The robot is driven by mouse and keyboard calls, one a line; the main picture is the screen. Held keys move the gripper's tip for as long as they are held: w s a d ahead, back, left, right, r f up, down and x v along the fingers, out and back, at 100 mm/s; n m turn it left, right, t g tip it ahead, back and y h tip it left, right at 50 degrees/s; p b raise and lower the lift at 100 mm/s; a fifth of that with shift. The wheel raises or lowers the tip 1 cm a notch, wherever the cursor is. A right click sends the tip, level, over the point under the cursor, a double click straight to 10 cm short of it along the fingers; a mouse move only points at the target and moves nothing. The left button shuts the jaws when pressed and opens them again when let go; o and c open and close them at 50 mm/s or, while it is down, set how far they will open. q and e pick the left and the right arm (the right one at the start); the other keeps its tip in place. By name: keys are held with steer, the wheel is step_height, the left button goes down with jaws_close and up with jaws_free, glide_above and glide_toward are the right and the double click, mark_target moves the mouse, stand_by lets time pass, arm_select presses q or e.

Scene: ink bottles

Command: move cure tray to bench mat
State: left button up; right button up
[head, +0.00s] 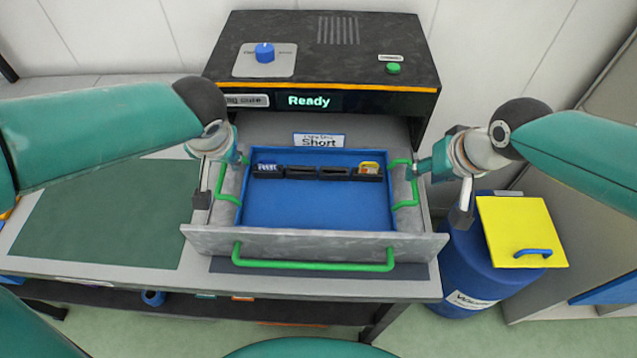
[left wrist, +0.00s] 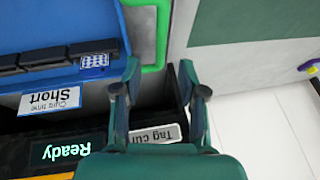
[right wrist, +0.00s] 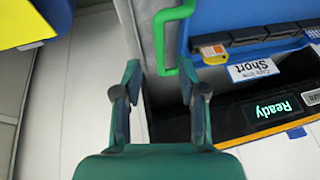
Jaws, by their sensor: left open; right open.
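The cure tray is a blue tray (head: 313,205) with green side handles, lying in the pulled-out drawer (head: 313,243) of the curing machine. Its black holder row carries small items, including an orange-and-white one (right wrist: 213,51). The bench mat (head: 100,220) is a bare dark green sheet on the bench at left. My left gripper (head: 240,160) is open by the tray's left handle (head: 221,187); the handle's end shows between its fingertips in the left wrist view (left wrist: 160,68). My right gripper (head: 416,168) is open by the right handle (head: 414,187), which shows near its fingertips in the right wrist view (right wrist: 160,67).
The black machine (head: 320,60) behind displays "Ready"; a sign reads "Short". The drawer front has a green handle (head: 313,265). A blue drum (head: 465,260) with a yellow lid (head: 522,230) stands at right. The mat area is clear.

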mark_target(224, 166)
arm_select(q)
steer(key=x, duration=0.5)
steer(key=shift+w+a+f, duration=0.1)
steer(key=shift+f, duration=0.3)
arm_select(e)
steer(key=x, duration=0.5)
steer(key=shift+w+f, duration=0.15)
steer(key=shift+f, duration=0.25)
arm_select(q)
jaws_close()
arm_select(e)
jaws_close()
arm_select(q)
steer(key=shift+r, duration=0.1)
arm_select(e)
steer(key=shift+r, duration=0.1)
